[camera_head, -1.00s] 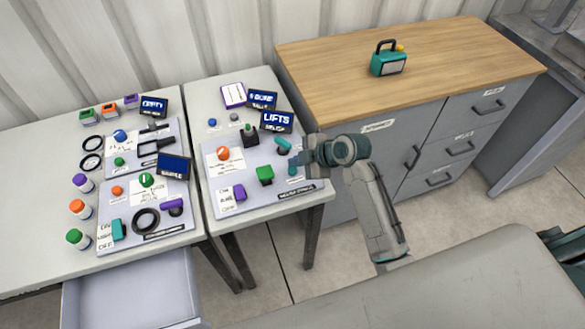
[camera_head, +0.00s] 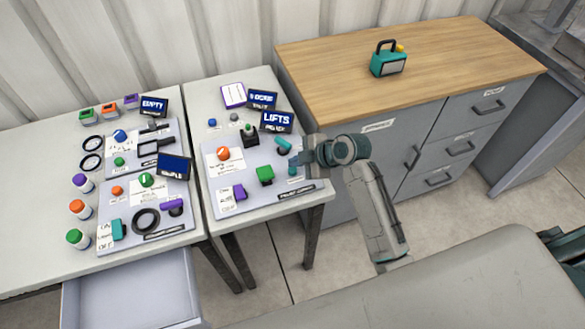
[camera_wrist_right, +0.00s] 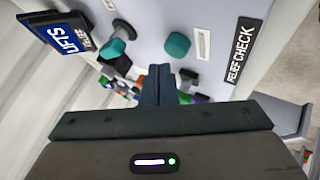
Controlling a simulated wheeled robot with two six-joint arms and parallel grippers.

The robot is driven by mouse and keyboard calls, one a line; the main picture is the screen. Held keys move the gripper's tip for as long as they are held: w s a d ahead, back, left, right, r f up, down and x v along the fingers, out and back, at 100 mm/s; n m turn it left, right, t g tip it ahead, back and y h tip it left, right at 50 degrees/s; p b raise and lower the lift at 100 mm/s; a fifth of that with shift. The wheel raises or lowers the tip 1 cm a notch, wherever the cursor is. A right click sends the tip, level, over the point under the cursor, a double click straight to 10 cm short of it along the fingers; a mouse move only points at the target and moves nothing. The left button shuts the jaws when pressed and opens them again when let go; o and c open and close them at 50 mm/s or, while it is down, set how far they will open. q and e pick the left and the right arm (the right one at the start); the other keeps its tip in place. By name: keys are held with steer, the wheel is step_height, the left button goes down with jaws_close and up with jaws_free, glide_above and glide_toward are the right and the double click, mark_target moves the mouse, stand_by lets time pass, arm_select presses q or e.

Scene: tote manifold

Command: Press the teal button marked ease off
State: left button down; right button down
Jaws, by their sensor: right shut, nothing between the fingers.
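A small round teal button (camera_head: 292,171) sits near the right edge of the right-hand panel. In the right wrist view the teal button (camera_wrist_right: 178,45) stands out from the pale panel, just beyond my fingertips. Its marking is not readable. My right gripper (camera_head: 297,160) is shut and empty at the panel's right edge, close to the button. In the wrist view its fingers (camera_wrist_right: 170,78) point toward the panel, and I cannot tell whether they touch the button. A teal-ended part on a dark stem (camera_wrist_right: 123,30) is next to it. My left gripper is not in view.
A screen (camera_head: 277,122) reading LIFTS stands behind. A "RELIEF CHECK" plate (camera_wrist_right: 246,50) is near. A wooden-topped cabinet (camera_head: 350,80) stands right.

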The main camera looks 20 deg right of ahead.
mark_target(296, 171)
steer(key=shift+f, duration=0.2)
steer(key=shift+f, duration=0.25)
steer(key=shift+f+b, duration=0.5)
stand_by(0.9)
steer(key=shift+r, duration=0.1)
steer(key=shift+r+p, duration=0.8)
steer(key=shift+p, duration=0.05)
step_height(296, 171, up, 5)
steer(key=p, duration=0.4)
steer(key=shift+r, duration=0.1)
stand_by(0.7)
